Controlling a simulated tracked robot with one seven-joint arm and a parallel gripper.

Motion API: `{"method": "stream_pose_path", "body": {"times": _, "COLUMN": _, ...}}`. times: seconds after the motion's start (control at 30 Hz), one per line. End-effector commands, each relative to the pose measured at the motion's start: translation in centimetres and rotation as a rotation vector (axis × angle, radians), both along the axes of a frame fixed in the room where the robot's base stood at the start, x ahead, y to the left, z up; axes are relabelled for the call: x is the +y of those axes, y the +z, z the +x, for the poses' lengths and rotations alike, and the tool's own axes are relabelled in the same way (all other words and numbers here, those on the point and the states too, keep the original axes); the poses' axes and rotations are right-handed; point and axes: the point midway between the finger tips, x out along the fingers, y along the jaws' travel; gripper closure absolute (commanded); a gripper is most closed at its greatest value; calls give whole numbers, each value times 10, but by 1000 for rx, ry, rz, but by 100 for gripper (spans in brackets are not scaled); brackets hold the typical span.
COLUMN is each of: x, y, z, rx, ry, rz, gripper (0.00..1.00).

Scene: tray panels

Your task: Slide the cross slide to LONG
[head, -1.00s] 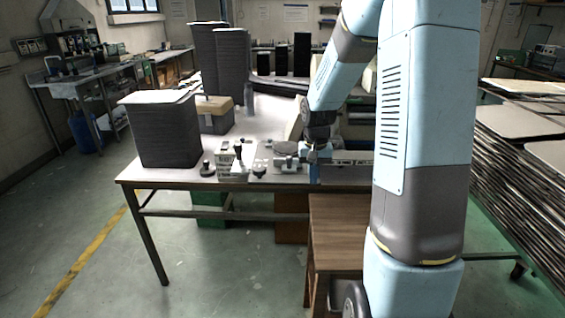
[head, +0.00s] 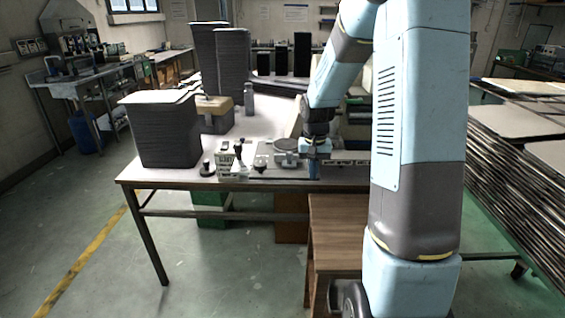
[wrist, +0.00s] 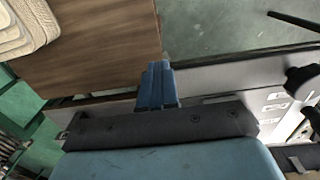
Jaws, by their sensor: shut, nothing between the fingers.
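My gripper (head: 314,165) is at the front edge of the work table, at the right end of a small grey panel (head: 285,178). In the wrist view its blue fingers (wrist: 157,84) are together and empty, beside the grey panel's edge (wrist: 225,76). A dark knob (wrist: 299,82) and pale label plates (wrist: 270,108) lie to the right of the fingers there. A small pale fitting (head: 287,160) on the panel sits left of my gripper. I cannot tell for sure which part is the cross slide, and the LONG marking is not readable.
A white box with a black lever (head: 238,158) and a dark knob (head: 207,168) stand left of the panel. A tall stack of dark trays (head: 168,135) is further left. A wooden cabinet (head: 338,222) stands below, in front of the table.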

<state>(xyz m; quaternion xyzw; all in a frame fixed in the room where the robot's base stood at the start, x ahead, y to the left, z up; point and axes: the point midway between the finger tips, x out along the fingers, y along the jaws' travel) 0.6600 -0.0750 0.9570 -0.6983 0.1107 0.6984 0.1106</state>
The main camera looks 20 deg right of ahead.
Motion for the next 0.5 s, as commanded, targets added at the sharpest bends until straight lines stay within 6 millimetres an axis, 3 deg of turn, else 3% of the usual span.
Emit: {"method": "stream_pose_path", "body": {"times": 0.5, "x": 4, "y": 8, "z": -10, "rx": -1, "ry": 0, "rz": 0, "gripper": 100}}
